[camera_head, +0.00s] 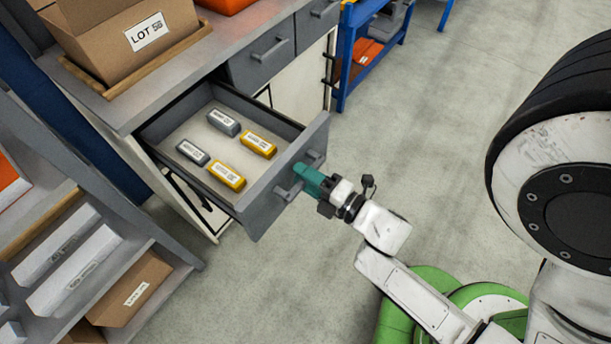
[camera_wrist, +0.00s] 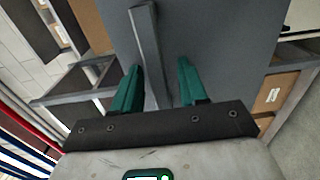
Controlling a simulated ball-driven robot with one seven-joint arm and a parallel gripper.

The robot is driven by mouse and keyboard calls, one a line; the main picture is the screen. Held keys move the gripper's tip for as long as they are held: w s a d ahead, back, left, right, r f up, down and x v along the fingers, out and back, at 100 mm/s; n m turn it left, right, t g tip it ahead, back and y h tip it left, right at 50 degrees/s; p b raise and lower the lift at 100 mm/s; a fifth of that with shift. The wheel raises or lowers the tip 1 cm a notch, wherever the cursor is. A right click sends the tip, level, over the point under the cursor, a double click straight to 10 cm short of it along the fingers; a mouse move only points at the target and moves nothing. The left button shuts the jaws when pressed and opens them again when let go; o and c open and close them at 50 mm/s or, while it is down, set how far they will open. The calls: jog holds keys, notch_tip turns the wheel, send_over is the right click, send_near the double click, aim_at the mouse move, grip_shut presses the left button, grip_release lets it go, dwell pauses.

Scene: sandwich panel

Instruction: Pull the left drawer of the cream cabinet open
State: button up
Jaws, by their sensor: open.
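The left drawer (camera_head: 270,202) of the cream cabinet (camera_head: 297,92) is pulled well out. Its grey front faces my arm, and inside lie two grey and two yellow labelled blocks. My gripper (camera_head: 305,178) with teal fingers is at the bar handle (camera_head: 284,190) on the drawer front. In the wrist view the handle (camera_wrist: 146,50) stands between the two open teal fingers (camera_wrist: 160,85), with a gap to the right finger; contact on the left side is hard to tell.
Closed grey drawers (camera_head: 265,57) sit further right along the cabinet. A cardboard box (camera_head: 125,35) marked LOT 5B stands on the top. A shelf rack (camera_head: 90,262) with boxes is at the left, and a blue rack (camera_head: 362,50) behind. The concrete floor (camera_head: 420,130) is clear.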

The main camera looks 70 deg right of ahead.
jog(key=b+v, duration=0.1)
jog(key=v, duration=0.9)
jog(key=shift+s+b, duration=0.35)
jog(key=shift+s, duration=0.05)
jog(key=shift+a, duration=0.1)
